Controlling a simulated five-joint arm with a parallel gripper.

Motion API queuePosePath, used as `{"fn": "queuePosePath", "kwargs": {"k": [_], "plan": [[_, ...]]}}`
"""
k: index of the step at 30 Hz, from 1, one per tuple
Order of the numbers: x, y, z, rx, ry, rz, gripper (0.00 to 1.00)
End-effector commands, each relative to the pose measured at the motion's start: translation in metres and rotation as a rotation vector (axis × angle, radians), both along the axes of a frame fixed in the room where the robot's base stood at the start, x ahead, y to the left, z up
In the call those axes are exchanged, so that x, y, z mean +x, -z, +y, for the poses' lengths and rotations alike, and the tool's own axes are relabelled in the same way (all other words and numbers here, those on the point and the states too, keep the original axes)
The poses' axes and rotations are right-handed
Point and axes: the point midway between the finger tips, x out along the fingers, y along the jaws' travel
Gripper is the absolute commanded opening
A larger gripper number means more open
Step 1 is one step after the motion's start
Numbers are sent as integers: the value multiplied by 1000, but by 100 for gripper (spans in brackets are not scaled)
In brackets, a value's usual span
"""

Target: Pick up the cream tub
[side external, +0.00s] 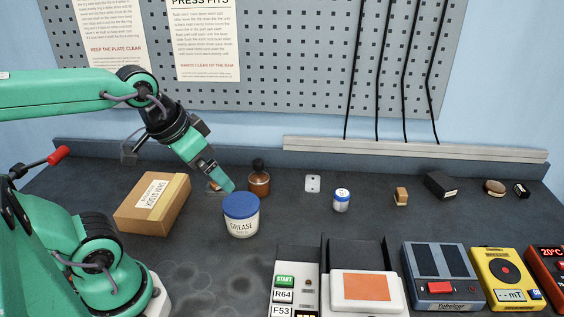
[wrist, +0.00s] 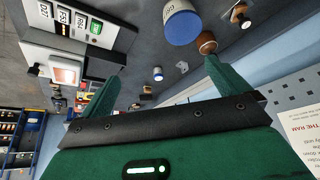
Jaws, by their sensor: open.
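A small white tub with a blue band (side external: 341,203) stands upright on the dark bench, right of centre; its writing is too small to read. In the wrist view the small tub (wrist: 158,75) shows between my fingers in the picture, but farther off. My gripper (side external: 224,184) is open and empty, well left of the small tub and apart from it. It is just behind a larger white tub with a blue lid marked GREASE (side external: 241,217). In the wrist view my gripper (wrist: 162,70) shows both fingers spread. I cannot tell from a label which tub is the cream one.
A brown bottle (side external: 259,180) stands beside my gripper. A cardboard box (side external: 152,203) lies left. Several instruments, including a blue device (side external: 438,277), line the front. Bench around the small tub is clear.

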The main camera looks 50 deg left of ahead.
Motion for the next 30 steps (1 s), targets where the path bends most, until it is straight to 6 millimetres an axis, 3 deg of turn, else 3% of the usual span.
{"fn": "queuePosePath", "kwargs": {"k": [14, 30], "plan": [[47, 37, 21, -4, -60, 191, 100], [92, 111, 54, -29, -127, 416, 100]]}}
